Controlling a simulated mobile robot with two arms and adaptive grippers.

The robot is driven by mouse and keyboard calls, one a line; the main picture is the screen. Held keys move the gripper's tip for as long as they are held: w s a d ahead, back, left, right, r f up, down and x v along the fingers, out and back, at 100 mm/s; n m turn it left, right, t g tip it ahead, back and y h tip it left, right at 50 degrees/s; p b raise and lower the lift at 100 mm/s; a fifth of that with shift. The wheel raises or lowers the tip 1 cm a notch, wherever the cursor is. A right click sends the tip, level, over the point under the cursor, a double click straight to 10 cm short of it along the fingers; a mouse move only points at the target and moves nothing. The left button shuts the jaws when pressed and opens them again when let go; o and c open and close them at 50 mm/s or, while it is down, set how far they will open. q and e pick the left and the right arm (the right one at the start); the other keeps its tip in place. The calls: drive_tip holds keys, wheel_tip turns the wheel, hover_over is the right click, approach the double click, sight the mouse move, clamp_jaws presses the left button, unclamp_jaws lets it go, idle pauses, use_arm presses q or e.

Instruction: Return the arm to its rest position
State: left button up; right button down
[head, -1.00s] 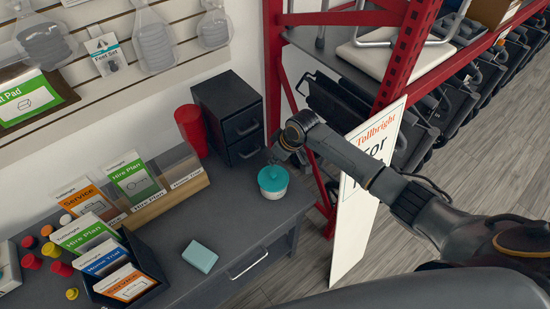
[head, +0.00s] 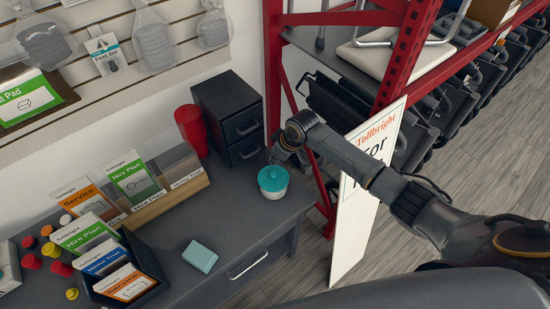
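My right arm (head: 365,170) comes in from the right and reaches over the desk, bent at the wrist. My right gripper (head: 276,156) points down just behind a white tub with a teal lid (head: 273,181). Its fingers are small and dark, partly hidden by the wrist, and I cannot tell whether they are open or touch the lid. The tub stands upright on the desk. My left gripper is not in view.
A black drawer unit (head: 230,115) and a red cup stack (head: 191,130) stand behind the tub. A teal block (head: 200,256) lies in front. Leaflet holders (head: 165,190) are left. A sign board (head: 370,200) and red rack (head: 400,60) are close to my arm.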

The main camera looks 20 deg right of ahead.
sight(272, 173)
drive_tip(key=shift+f, duration=0.1)
drive_tip(key=shift+f+b, duration=2)
drive_tip(key=shift+f, duration=1.05)
drive_tip(key=shift+r, duration=0.15)
wheel_tip(272, 173, up, 7)
drive_tip(key=p, duration=0.7)
